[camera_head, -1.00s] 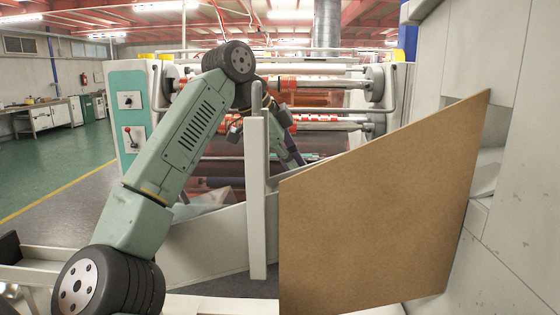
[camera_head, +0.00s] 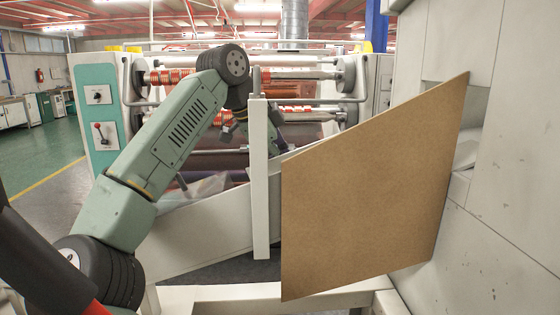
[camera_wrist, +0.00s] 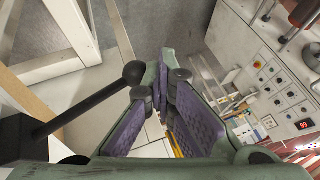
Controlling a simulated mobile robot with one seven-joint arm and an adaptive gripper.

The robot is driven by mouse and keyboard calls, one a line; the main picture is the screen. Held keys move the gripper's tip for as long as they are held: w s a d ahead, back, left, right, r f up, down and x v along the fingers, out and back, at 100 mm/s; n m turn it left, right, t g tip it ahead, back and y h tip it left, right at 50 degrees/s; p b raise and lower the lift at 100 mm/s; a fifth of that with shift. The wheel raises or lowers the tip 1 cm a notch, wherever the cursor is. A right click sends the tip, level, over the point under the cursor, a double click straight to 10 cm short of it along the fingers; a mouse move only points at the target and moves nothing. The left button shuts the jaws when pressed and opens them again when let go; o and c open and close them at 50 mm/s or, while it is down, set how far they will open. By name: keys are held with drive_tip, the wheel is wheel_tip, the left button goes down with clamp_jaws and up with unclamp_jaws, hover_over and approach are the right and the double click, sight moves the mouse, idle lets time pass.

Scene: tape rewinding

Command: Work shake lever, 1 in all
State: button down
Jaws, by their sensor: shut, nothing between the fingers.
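A black lever (camera_wrist: 85,102) with a round black knob (camera_wrist: 134,73) shows in the wrist view, left of my fingers. Its knob appears right beside the tip of the left finger; I cannot tell whether they touch. My gripper (camera_wrist: 168,76) is shut and empty, its purple-padded fingers meeting at the tips.
A slanted brown board (camera_head: 370,190) blocks the right middle of the head view, beside a grey-white housing (camera_head: 500,190). Machine rollers (camera_head: 200,74) run across the back. A button panel (camera_wrist: 285,95) is at right in the wrist view. Green floor (camera_head: 45,150) is clear at left.

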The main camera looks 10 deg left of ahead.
drive_tip(key=shift+r, duration=0.1)
drive_tip(key=a+r+p, duration=0.4)
drive_tip(key=a+r, duration=0.3)
drive_tip(key=r, duration=0.5)
drive_tip(key=shift+w, duration=0.4)
drive_tip(key=shift+f, duration=0.1)
idle(1.9)
